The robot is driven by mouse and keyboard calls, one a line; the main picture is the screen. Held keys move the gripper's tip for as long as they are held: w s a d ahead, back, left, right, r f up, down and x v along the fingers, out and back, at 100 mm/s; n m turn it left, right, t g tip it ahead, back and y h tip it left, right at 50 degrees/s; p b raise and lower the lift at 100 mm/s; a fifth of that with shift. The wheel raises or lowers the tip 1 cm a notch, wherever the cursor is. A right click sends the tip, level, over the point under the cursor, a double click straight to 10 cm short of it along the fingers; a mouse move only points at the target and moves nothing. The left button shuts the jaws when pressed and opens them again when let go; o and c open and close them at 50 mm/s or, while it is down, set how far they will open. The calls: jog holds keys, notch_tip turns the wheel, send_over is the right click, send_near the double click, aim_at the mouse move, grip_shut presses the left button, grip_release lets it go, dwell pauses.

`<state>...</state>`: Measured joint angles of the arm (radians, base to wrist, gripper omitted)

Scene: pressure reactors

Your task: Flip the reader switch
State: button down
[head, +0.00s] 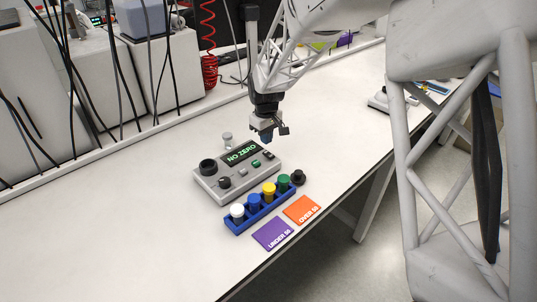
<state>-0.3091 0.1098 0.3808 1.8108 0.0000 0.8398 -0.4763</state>
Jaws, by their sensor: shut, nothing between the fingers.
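The reader (237,171) is a low grey box on the white table, with a lit display (242,153) reading "NO ZERO". Its top carries a dark round port (208,166) at the left, a black knob (225,183) and several small buttons, one of them green (256,163). Which of these is the switch is too small to tell. My gripper (267,136) points down above the reader's far right corner, shut and empty. It appears clear of the reader, but the exact gap cannot be judged.
A blue rack (233,226) of capped vials stands in front of the reader. A dark vial (298,177) stands at its right end. Purple (272,235) and orange (301,210) mats lie near the front edge. A small clear vial (228,139) stands behind the reader. The left table is clear.

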aim_at(267, 153)
jog(key=shift+r, duration=1.3)
jog(key=shift+r, duration=0.1)
jog(key=shift+s+d+r, duration=0.15)
jog(key=shift+s+d, duration=0.05)
jog(key=s+d+r+m+t, duration=0.1)
jog(key=s+d+r+m, duration=0.1)
jog(key=s+d+r, duration=0.6)
jog(key=s+d+r+m, duration=0.35)
jog(key=s+d, duration=0.25)
jog(key=s, duration=0.4)
jog(key=s+d+m, duration=0.2)
jog(key=s+d, duration=0.2)
jog(key=s, duration=0.7)
jog(key=s+d+r+m+t, duration=0.1)
jog(key=s+d, duration=0.3)
jog(key=s, duration=0.7)
jog(key=shift+s+d+r+m+t, duration=0.15)
jog(key=shift+d+r+m+t, duration=0.1)
jog(key=shift+m+t, duration=0.1)
jog(key=shift+a, duration=0.1)
